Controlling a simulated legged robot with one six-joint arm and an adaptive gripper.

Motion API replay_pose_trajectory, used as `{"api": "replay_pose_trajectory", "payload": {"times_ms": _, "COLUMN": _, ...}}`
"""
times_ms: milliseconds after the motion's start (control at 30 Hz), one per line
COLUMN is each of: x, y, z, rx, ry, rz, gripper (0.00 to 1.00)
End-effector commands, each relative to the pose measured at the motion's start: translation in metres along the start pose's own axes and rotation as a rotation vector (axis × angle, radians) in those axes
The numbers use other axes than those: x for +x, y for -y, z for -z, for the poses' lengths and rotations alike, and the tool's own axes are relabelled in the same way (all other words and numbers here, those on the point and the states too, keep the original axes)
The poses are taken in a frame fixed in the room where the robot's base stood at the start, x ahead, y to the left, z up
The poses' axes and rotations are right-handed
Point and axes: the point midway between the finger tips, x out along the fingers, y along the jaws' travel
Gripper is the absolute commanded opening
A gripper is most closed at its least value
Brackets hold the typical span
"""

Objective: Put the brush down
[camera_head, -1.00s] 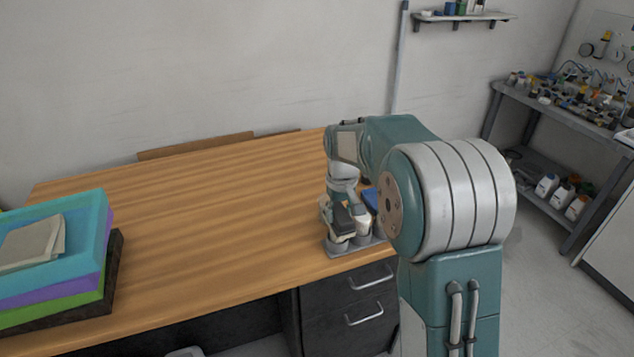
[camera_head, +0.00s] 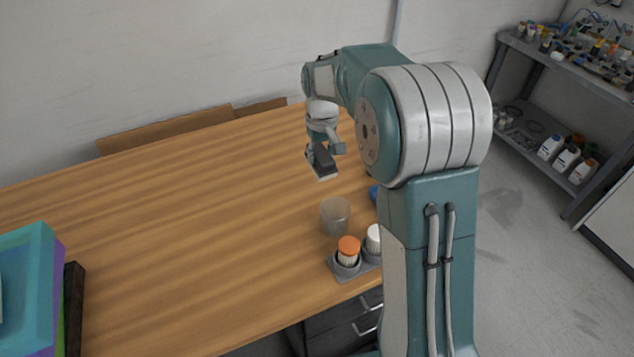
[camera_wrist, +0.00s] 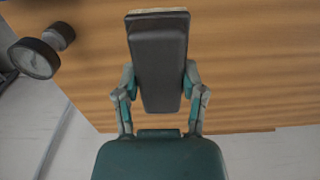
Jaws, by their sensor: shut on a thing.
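The brush (camera_head: 324,164) is a dark grey block with a pale strip along its underside. My gripper (camera_head: 322,150) is shut on it and holds it over the back right part of the wooden table (camera_head: 190,210). I cannot tell from the head view whether the brush touches the tabletop. In the wrist view the brush (camera_wrist: 158,62) lies between the two fingers of my gripper (camera_wrist: 159,82), with its pale edge at the far end.
A translucent cup (camera_head: 335,216) stands right of the table's middle. In front of it a grey holder (camera_head: 343,272) carries an orange-capped container (camera_head: 348,250) and a white-capped one (camera_head: 374,238). Stacked coloured trays (camera_head: 30,285) are at the left. The table's middle is clear.

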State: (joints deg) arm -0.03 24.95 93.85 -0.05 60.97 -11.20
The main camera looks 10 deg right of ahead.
Motion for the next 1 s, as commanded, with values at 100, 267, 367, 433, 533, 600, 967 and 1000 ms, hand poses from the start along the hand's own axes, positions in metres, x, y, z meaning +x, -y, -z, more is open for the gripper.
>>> {"api": "replay_pose_trajectory", "payload": {"times_ms": 100, "x": 0.02, "y": 0.0, "z": -0.001, "rx": 0.0, "ry": 0.006, "rz": 0.001, "gripper": 0.0}}
{"api": "replay_pose_trajectory", "payload": {"times_ms": 267, "x": 0.05, "y": 0.0, "z": -0.001, "rx": 0.0, "ry": 0.006, "rz": 0.001, "gripper": 0.0}}
{"api": "replay_pose_trajectory", "payload": {"times_ms": 367, "x": 0.059, "y": 0.0, "z": 0.0, "rx": 0.0, "ry": 0.003, "rz": 0.001, "gripper": 0.0}}
{"api": "replay_pose_trajectory", "payload": {"times_ms": 433, "x": 0.064, "y": 0.0, "z": 0.0, "rx": 0.0, "ry": 0.004, "rz": 0.001, "gripper": 0.0}}
{"api": "replay_pose_trajectory", "payload": {"times_ms": 533, "x": 0.076, "y": 0.0, "z": -0.001, "rx": 0.0, "ry": 0.006, "rz": 0.001, "gripper": 0.0}}
{"api": "replay_pose_trajectory", "payload": {"times_ms": 600, "x": 0.087, "y": 0.0, "z": -0.001, "rx": 0.0, "ry": 0.006, "rz": 0.001, "gripper": 0.0}}
{"api": "replay_pose_trajectory", "payload": {"times_ms": 967, "x": 0.099, "y": 0.0, "z": 0.0, "rx": 0.0, "ry": 0.002, "rz": 0.0, "gripper": 0.0}}
{"api": "replay_pose_trajectory", "payload": {"times_ms": 1000, "x": 0.1, "y": 0.0, "z": 0.0, "rx": 0.0, "ry": 0.002, "rz": 0.0, "gripper": 0.0}}
